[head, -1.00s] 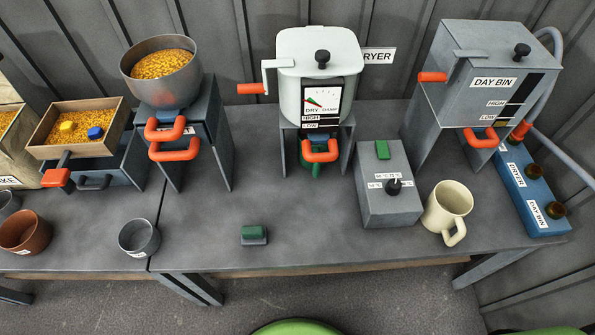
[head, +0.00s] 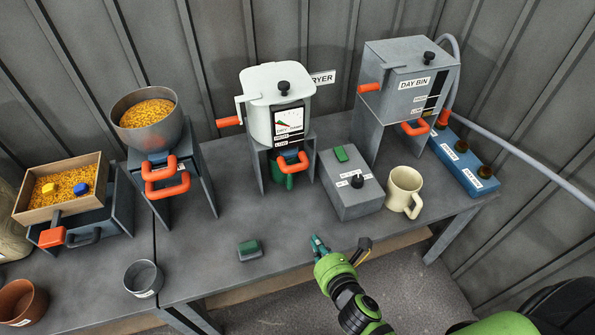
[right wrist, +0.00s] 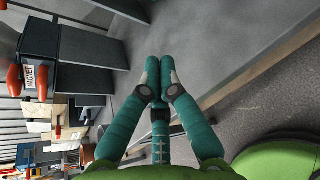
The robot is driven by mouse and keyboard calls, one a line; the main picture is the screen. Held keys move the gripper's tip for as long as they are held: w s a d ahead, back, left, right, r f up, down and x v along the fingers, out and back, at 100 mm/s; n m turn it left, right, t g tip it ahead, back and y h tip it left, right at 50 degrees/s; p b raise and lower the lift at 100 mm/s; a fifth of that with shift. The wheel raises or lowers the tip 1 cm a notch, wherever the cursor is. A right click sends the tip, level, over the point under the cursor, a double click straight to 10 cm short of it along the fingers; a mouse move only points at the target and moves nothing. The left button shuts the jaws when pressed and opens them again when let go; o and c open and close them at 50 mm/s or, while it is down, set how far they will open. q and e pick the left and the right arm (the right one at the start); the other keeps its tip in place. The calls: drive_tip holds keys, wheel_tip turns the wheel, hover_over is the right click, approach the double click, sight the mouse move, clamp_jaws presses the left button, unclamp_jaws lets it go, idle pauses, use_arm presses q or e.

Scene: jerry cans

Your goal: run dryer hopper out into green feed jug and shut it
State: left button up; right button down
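The dryer hopper (head: 262,118) is a pale bin with a black-knobbed lid, a dry/damp gauge and an orange-tipped lever on its left. An orange handle (head: 292,163) sticks out at its base. A green vessel, seemingly the feed jug (head: 283,181), stands beneath the hopper, mostly hidden by the handle and stand. My right gripper (head: 318,243) is at the table's front edge, well in front of the hopper and apart from it. In the right wrist view its teal fingers (right wrist: 160,68) are together with nothing between them. My left gripper is not in view.
A grey switch box (head: 351,190) and a cream mug (head: 404,190) stand right of the hopper, with the day bin (head: 400,90) behind. A green-topped block (head: 249,249) and a grey cup (head: 143,279) are near the front edge. A grain pot (head: 150,118) stands left. The table between is clear.

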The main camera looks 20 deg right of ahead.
wheel_tip(320, 180, up, 10)
drive_tip(key=w+n+t, duration=0.2)
drive_tip(key=n, duration=0.3)
drive_tip(key=p, duration=0.2)
approach(294, 165)
drive_tip(key=w, duration=0.1)
drive_tip(key=w+f, duration=0.1)
drive_tip(key=w, duration=0.1)
drive_tip(key=w+f, duration=0.1)
drive_tip(key=w, duration=0.1)
drive_tip(key=shift+a+f, duration=0.25)
drive_tip(key=shift+a, duration=0.05)
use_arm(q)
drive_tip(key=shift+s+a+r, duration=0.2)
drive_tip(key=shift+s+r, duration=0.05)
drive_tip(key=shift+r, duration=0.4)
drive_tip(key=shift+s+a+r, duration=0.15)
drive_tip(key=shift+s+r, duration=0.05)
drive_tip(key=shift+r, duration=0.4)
use_arm(e)
drive_tip(key=shift+w+f, duration=0.1)
drive_tip(key=shift+w, duration=0.2)
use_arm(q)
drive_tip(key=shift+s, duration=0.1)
